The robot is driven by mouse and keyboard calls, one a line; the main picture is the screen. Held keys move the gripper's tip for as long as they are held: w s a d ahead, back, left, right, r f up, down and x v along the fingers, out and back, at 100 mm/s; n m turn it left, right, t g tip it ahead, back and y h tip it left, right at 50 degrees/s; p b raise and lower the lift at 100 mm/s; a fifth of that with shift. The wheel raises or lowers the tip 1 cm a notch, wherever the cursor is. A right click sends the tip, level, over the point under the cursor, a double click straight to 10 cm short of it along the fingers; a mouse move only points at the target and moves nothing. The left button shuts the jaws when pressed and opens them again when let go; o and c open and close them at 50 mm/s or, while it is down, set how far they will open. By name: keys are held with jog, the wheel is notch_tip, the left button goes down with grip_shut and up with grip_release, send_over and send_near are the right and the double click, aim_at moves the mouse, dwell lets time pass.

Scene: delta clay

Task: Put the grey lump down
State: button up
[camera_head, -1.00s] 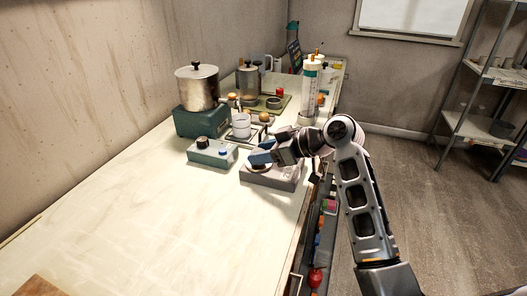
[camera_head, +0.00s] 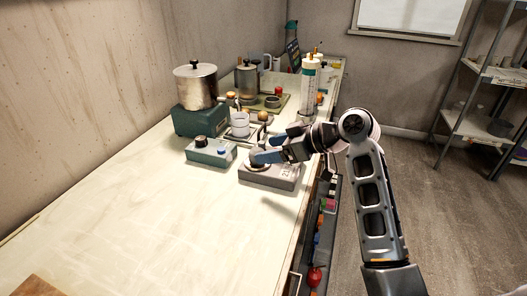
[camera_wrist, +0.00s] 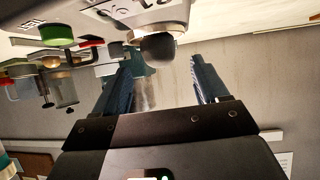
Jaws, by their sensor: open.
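The grey lump (camera_wrist: 158,47) is dark and rounded. In the wrist view it rests against the round pan of a grey scale (camera_wrist: 110,14), just past my fingertips and lined up with the gap between them. My gripper (camera_wrist: 160,68) is open with nothing between its fingers. In the head view my gripper (camera_head: 266,147) hangs low over the scale (camera_head: 270,178), its blue fingers spread. There the near finger hides most of the lump.
A green box with knobs (camera_head: 210,152) stands just left of the scale.

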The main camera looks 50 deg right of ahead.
jog(key=v, duration=0.8)
jog(key=shift+s+r+b, duration=0.15)
jog(key=shift+s+b, duration=0.15)
jog(key=shift+d, duration=0.1)
